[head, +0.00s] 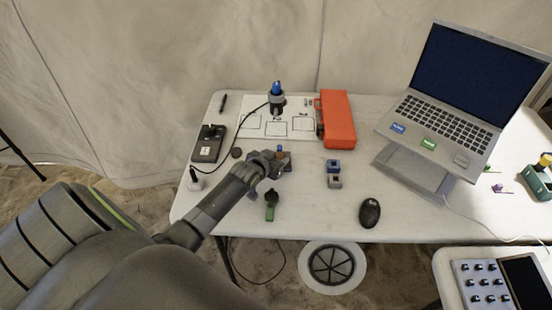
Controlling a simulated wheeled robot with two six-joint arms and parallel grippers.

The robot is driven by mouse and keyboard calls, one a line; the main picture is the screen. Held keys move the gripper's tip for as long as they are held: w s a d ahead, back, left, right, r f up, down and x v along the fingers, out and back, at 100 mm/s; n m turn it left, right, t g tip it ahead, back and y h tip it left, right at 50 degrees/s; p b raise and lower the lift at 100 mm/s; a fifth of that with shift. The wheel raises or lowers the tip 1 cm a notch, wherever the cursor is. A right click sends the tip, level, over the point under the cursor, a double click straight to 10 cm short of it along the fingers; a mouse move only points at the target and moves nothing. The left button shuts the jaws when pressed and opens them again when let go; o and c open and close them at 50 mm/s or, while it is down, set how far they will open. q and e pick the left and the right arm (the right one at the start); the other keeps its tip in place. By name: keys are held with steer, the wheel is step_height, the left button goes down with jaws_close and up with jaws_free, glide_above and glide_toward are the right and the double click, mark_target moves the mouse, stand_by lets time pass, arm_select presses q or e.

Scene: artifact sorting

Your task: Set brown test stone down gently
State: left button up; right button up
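My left gripper (283,160) is low over the middle of the white table (305,215), in front of a printed sheet (255,128). It is small and dark here. A small bit of blue and orange (280,149) shows at its tip. I cannot tell whether the fingers are shut on something. A small round dark brown piece (237,152), possibly the brown test stone, lies on the table left of the gripper, apart from it. My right gripper is out of view.
An orange case (338,119), a laptop (450,90) on a stand, a black mouse (370,213), blue and grey blocks (334,173), a green-and-black tool (271,205), a dark handheld device (208,143) and a blue-topped device (277,98) stand around. The front middle is mostly clear.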

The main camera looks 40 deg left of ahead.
arm_select(q)
steer(key=shift+r, duration=0.2)
steer(key=a+v, duration=0.1)
steer(key=v, duration=1.1)
steer(key=shift+d+p, duration=0.45)
steer(key=shift+d, duration=0.05)
steer(key=shift+f, duration=0.1)
